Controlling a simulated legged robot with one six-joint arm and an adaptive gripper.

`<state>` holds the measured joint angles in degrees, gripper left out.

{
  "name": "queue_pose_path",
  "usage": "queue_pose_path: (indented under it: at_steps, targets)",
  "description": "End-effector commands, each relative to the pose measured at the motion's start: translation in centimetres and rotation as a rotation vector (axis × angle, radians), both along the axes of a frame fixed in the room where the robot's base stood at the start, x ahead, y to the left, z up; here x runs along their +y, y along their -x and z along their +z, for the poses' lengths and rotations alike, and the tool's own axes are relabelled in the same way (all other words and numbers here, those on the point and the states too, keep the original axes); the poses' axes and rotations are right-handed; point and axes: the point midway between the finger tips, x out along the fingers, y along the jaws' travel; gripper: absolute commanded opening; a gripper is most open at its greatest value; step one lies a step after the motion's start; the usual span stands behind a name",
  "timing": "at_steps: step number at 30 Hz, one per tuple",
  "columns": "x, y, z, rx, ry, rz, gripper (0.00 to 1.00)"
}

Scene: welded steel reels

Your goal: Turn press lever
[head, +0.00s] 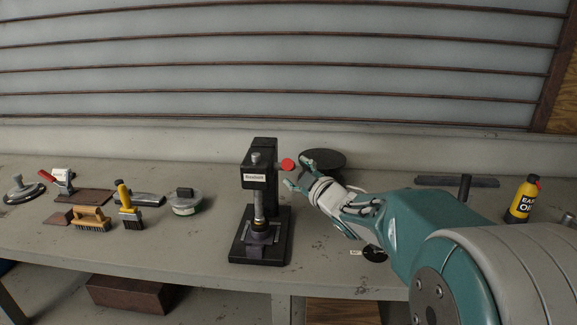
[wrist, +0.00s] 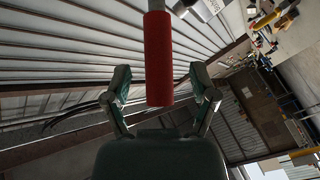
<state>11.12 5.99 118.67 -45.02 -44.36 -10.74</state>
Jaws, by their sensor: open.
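A black arbor press (head: 262,200) stands upright on the bench, left of my arm in the head view. Its lever ends in a red grip, whose round end (head: 288,164) shows just right of the press head. In the wrist view the red grip (wrist: 158,58) hangs from the top centre, on a grey rod (wrist: 156,5). My gripper (head: 297,171) is close to the right of the red grip. In the wrist view its two fingers (wrist: 163,88) are spread, one on each side of the grip, with a visible gap on both sides.
The grey bench (head: 190,240) holds a wooden brush (head: 91,218), a yellow-handled brush (head: 129,207) and a round tin (head: 185,202) on the left. A dark round disc (head: 322,160) lies behind my gripper. A yellow oil bottle (head: 522,199) stands at the right.

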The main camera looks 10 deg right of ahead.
Motion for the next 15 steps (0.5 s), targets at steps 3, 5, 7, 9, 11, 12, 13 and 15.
queue_pose_path:
  at_steps: [3, 5, 7, 9, 11, 12, 13, 15]
  targets:
    - [0.7, -1.9, 0.0, 0.000, 0.000, 0.001, 0.75]
    - [0.9, -2.5, -0.1, 0.001, 0.000, 0.001, 0.75]
    - [1.1, -3.1, 0.0, 0.000, 0.001, 0.000, 0.75]
    - [1.2, -3.4, 0.0, 0.000, 0.000, 0.000, 0.75]
    - [1.2, -3.6, 0.0, 0.000, 0.000, 0.000, 0.75]
    - [1.3, -3.6, 0.0, 0.000, 0.000, 0.000, 0.75]
    - [1.2, -3.6, 0.0, 0.000, 0.000, 0.000, 0.75]
    - [1.2, -3.6, 0.0, 0.000, 0.000, 0.000, 0.75]
